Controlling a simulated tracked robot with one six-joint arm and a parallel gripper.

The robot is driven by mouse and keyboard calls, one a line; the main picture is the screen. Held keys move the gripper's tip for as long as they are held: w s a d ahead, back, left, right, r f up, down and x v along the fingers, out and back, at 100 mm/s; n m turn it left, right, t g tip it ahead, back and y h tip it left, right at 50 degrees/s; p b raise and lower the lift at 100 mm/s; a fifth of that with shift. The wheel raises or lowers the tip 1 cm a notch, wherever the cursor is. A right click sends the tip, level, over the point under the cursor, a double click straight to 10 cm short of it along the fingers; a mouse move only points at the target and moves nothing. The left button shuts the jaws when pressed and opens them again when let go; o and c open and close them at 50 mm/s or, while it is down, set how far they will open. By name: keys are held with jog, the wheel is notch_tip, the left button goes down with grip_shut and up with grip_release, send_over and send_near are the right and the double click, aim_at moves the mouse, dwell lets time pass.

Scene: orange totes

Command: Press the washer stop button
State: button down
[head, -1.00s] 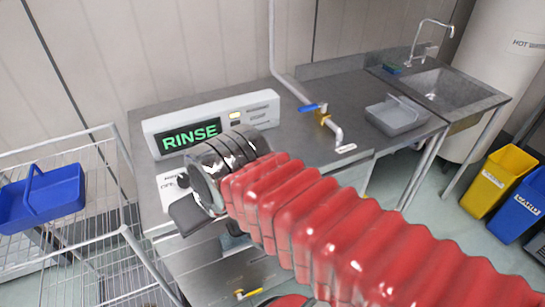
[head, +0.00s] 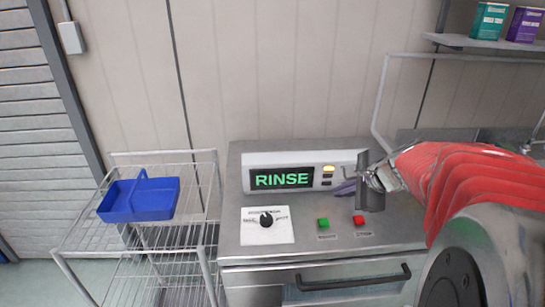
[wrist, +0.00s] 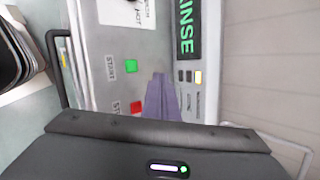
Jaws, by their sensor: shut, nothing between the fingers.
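In the wrist view the red button (wrist: 136,107) lies just left of my finger, with the green button (wrist: 131,66) further up. My gripper (head: 342,188) comes in from the right, behind the red button and in front of the display box. Its purple fingers (wrist: 160,84) are shut and empty. They appear apart from the button; their exact height above the top is unclear.
The display box (head: 250,161) reads RINSE in green. A black dial (head: 266,220) sits on a white plate at left. A drawer handle (head: 352,278) runs along the front. A wire rack (head: 190,240) with a blue basket (head: 145,200) stands left.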

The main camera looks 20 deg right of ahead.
aim_at(362, 221)
jog(key=d+f+m+h, duration=0.1)
jog(key=d+m, duration=0.4)
jog(key=d, duration=0.4)
jog(key=shift+t, duration=0.4)
jog(key=shift+s+f, duration=0.1)
jog(key=shift+f, duration=0.1)
jog(key=shift+f, duration=4.3)
jog(key=shift+f, duration=0.2)
jog(key=shift+f, duration=0.2)
jog(key=shift+f, duration=0.45)
jog(key=shift+r, duration=0.9)
